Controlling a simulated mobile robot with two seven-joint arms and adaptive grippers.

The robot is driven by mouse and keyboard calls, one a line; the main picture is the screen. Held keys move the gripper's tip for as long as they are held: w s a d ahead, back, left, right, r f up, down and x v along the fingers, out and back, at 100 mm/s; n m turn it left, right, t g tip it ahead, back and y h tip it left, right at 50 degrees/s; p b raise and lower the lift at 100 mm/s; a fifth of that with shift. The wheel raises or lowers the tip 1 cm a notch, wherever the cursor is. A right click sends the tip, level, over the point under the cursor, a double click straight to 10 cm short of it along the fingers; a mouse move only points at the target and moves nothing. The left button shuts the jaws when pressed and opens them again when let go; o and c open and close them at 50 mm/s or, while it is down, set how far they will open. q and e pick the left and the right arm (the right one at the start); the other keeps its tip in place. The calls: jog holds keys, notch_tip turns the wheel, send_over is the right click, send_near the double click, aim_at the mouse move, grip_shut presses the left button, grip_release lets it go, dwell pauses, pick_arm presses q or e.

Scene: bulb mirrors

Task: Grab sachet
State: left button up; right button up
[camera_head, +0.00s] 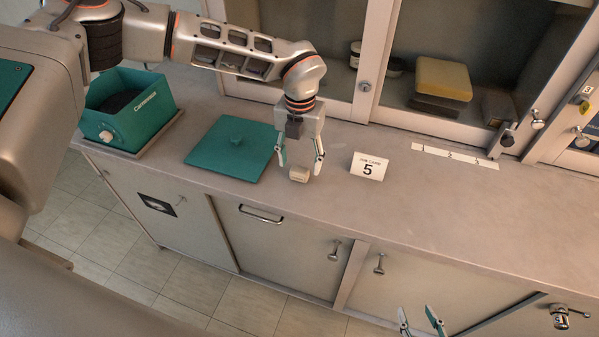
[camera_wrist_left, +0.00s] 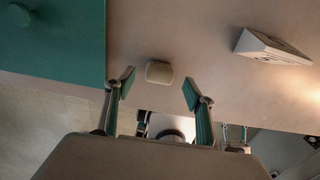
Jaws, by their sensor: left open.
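A small beige block-like object, apparently the sachet (camera_head: 299,174), lies on the counter near its front edge. It also shows in the left wrist view (camera_wrist_left: 159,72), just beyond and between the fingertips. My left gripper (camera_head: 299,163) is open and points down at it, one finger to each side. In the left wrist view the open left gripper (camera_wrist_left: 157,84) has nothing between its fingers. Whether the fingertips are level with the sachet is hard to tell. My right gripper (camera_head: 420,315) shows only its fingertips at the bottom edge, apart and empty, away from the counter top.
A green square lid (camera_head: 222,161) lies left of the sachet. A white card marked 5 (camera_head: 368,166) stands to its right. A green box (camera_head: 127,106) sits further left. A cabinet with a yellow block (camera_head: 443,79) stands behind. The counter's right side is clear.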

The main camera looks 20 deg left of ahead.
aim_at(299, 169)
pick_arm(q)
jog(key=shift+f, duration=1.75)
jog(key=c, duration=1)
jog(key=shift+r, duration=0.15)
